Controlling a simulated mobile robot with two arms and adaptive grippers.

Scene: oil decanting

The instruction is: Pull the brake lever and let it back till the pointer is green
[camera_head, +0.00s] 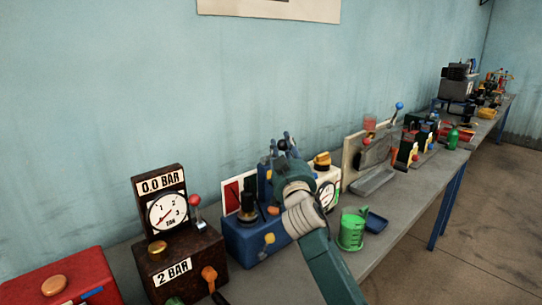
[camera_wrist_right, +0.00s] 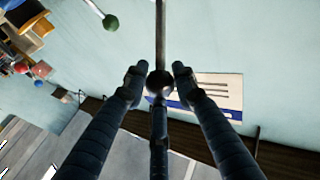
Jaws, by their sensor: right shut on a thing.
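My right gripper (camera_head: 284,147) is over the blue machine at the middle of the bench, in the head view. In the right wrist view its fingers (camera_wrist_right: 160,80) close round a dark ball knob (camera_wrist_right: 160,84) on the end of a thin metal lever rod (camera_wrist_right: 160,30). The lever's lower end is hidden in the head view by my wrist and arm. Beside my wrist is a white box with a round dial (camera_head: 328,195), partly covered; a green strip shows at its right edge. Its pointer is too small to read. My left gripper is not in view.
A brown box with a 0.0 BAR gauge (camera_head: 166,213) and a red-knobbed lever (camera_head: 195,205) stands left of the blue machine (camera_head: 243,240). Grey bench top (camera_head: 415,190) is bare further right.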

